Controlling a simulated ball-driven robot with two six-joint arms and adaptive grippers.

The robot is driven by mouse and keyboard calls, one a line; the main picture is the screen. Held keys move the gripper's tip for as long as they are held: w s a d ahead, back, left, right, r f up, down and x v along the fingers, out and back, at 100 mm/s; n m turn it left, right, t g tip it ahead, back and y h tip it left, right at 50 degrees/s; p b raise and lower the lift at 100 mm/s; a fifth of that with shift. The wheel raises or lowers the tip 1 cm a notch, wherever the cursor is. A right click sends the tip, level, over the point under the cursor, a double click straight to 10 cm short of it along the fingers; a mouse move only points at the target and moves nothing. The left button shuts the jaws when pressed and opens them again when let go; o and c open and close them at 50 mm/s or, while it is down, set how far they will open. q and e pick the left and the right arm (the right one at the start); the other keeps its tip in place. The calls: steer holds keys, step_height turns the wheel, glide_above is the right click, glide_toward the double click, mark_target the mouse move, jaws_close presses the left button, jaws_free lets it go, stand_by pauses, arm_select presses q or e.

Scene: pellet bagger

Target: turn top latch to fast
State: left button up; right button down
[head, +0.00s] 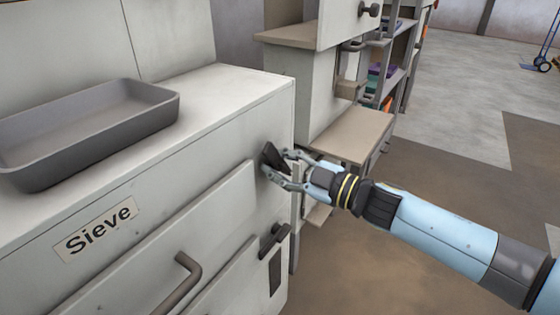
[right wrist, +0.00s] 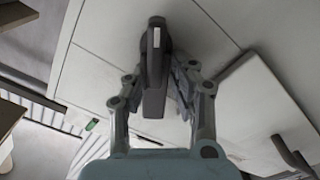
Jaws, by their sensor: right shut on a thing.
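The top latch (head: 272,156) is a dark handle on the front of the white Sieve cabinet, near its upper right corner. My right gripper (head: 275,168) is at the latch, with its fingers on either side, and is shut on it. In the right wrist view the dark latch (right wrist: 154,62) stands between the fingers of the right gripper (right wrist: 155,85), pointing lengthwise along the picture. A lower dark latch (head: 274,238) sits further down the same cabinet front. My left gripper is not in view.
A grey tray (head: 85,125) rests on top of the cabinet. A label reading Sieve (head: 99,230) and a bar handle (head: 180,285) are on its front. A beige-topped stand (head: 352,137) is close behind my right gripper. Open floor (head: 420,185) lies to the right.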

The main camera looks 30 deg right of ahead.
steer(key=shift+w+n, duration=0.15)
steer(key=shift+n, duration=0.95)
steer(key=shift+a+n+b, duration=0.15)
steer(key=shift+n+b, duration=0.25)
steer(key=shift+n, duration=0.5)
stand_by(0.5)
steer(key=c, duration=1.3)
jaws_free()
steer(key=shift+d, duration=0.2)
steer(key=shift+f, duration=0.2)
steer(key=shift+s+a+f, duration=0.1)
steer(key=shift+s, duration=0.1)
steer(key=v, duration=1.2)
